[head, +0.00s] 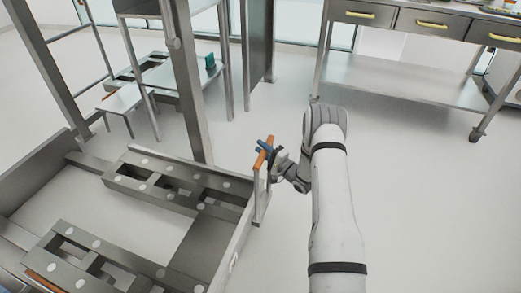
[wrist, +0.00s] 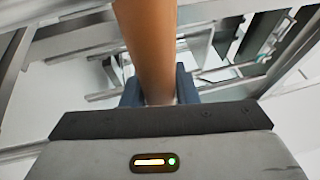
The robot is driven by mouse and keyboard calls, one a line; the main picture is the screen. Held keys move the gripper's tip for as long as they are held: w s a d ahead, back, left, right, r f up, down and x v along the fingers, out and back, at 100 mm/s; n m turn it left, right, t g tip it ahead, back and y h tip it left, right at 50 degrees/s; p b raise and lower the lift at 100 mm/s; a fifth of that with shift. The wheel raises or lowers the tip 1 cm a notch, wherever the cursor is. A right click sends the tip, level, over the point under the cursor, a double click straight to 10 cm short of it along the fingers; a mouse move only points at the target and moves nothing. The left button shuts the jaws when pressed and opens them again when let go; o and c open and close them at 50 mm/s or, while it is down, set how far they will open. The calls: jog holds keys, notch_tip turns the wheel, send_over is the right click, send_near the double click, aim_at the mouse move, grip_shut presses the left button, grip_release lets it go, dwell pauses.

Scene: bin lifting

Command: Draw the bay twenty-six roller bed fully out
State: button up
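The roller bed (head: 222,250) is a grey metal frame at the lower left of the head view, with cross beams dotted with pale round rollers.
A steel post (head: 186,85) rises behind the bed. A workbench (head: 420,75) with yellow-handled drawers stands at the back right. The floor (head: 430,200) to the right of the bed is clear.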

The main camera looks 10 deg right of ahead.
jog(key=o, duration=0.4)
jog(key=shift+a, duration=0.1)
jog(key=shift+p+v, duration=1)
jog(key=shift+v, duration=2.9)
